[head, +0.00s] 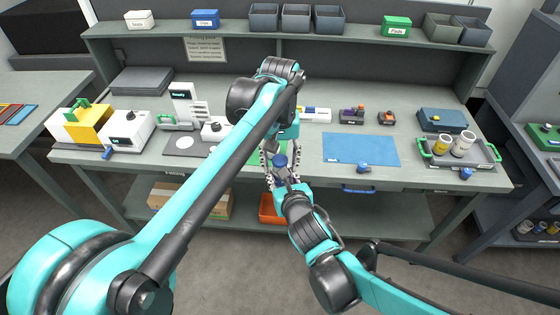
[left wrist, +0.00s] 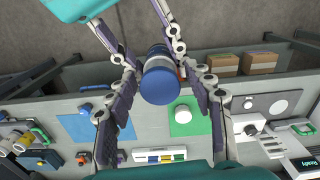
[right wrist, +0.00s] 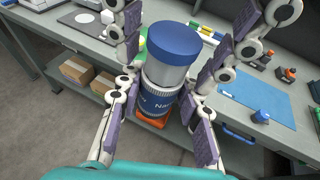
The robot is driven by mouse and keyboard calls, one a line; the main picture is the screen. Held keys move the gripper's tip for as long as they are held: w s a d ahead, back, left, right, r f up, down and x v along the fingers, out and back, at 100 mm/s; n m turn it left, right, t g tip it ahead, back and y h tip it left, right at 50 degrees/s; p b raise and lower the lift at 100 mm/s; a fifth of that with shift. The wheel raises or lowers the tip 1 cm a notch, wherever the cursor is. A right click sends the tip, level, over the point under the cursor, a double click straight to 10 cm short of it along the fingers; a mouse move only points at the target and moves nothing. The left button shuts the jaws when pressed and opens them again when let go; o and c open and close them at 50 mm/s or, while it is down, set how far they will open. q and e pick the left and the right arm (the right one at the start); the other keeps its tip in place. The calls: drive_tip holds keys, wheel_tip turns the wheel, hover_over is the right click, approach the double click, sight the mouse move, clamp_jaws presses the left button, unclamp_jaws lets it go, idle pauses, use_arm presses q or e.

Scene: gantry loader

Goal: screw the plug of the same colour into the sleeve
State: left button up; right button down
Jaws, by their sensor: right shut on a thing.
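The sleeve (right wrist: 160,100) is a cylinder with a navy lettered label and a pale threaded ring on top. My right gripper (head: 283,180) is shut on it and holds it upright or nearly so, in front of the bench edge. The blue-topped plug with a pale grey body (right wrist: 173,50) stands on the sleeve's mouth; how deep it sits is unclear. The plug's blue top also shows in the left wrist view (left wrist: 160,86). My left gripper (left wrist: 165,75) comes from above, its open fingers on both sides of the plug with small gaps.
A blue mat (head: 350,149) has a small blue item (head: 363,168) at its front edge. A grey tray (head: 480,160) with two cups (head: 463,144) stands at the right. White machines (head: 128,130) stand at the left. An orange bin (head: 270,212) is on the lower shelf.

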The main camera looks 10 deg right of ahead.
use_arm(q)
drive_tip(key=shift+r, duration=2.25)
drive_tip(key=o, duration=0.6)
drive_tip(key=shift+c, duration=0.2)
wheel_tip(320, 180, up, 12)
